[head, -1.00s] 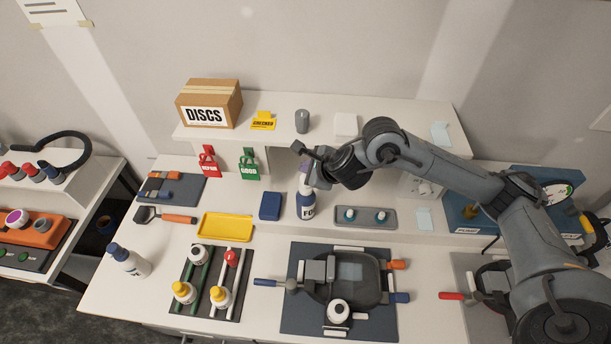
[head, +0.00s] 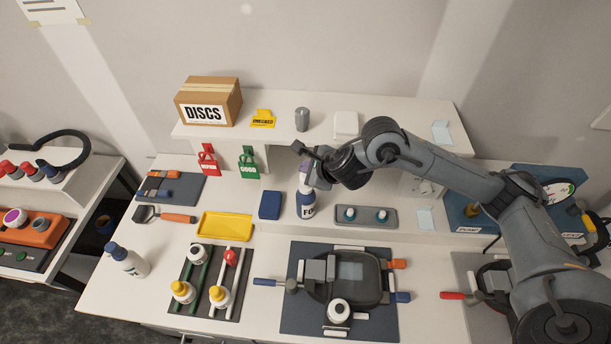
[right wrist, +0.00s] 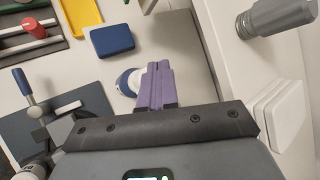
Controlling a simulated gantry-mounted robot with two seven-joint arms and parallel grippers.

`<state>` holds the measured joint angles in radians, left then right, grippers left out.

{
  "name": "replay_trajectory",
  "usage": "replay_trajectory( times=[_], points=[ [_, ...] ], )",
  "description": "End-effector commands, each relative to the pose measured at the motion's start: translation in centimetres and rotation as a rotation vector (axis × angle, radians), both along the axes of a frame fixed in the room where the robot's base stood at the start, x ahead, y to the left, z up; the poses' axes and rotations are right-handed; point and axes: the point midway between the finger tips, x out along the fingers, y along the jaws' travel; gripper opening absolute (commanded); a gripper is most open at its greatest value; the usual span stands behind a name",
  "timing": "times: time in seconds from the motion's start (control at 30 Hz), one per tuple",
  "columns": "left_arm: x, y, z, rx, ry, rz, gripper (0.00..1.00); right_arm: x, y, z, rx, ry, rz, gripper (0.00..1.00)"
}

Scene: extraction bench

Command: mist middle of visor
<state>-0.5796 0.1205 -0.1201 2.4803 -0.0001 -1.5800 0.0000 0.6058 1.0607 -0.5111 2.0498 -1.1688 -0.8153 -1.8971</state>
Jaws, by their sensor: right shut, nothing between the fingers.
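The visor (head: 345,290), a dark frame with a pale window, lies on a blue-grey mat in the middle of the bench. A blue and white bottle (head: 306,206) with letters starting "FO" stands upright behind it. My right gripper (head: 304,170) is at the top of this bottle. In the right wrist view its purple fingers (right wrist: 155,86) are shut with nothing between them, and the bottle (right wrist: 126,82) shows partly behind them. The fingers hide its top, so I cannot tell whether they touch it. My left gripper is out of view.
A blue block (head: 270,205) stands left of the bottle and a grey tray (head: 366,223) right of it. A raised shelf (head: 375,135) is behind. Another white and blue bottle (head: 128,260) stands at the left. A yellow tray (head: 225,227) lies between.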

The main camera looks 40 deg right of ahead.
Motion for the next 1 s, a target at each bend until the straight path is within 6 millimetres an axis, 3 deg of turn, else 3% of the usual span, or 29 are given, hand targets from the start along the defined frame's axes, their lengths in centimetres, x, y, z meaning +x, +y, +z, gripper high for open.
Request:
replay_trajectory(
  times=[1.0],
  points=[
    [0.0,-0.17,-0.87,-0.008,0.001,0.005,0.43,-0.01,0.0,-0.8,0.0,0.0,0.0,0.0]
  ],
)
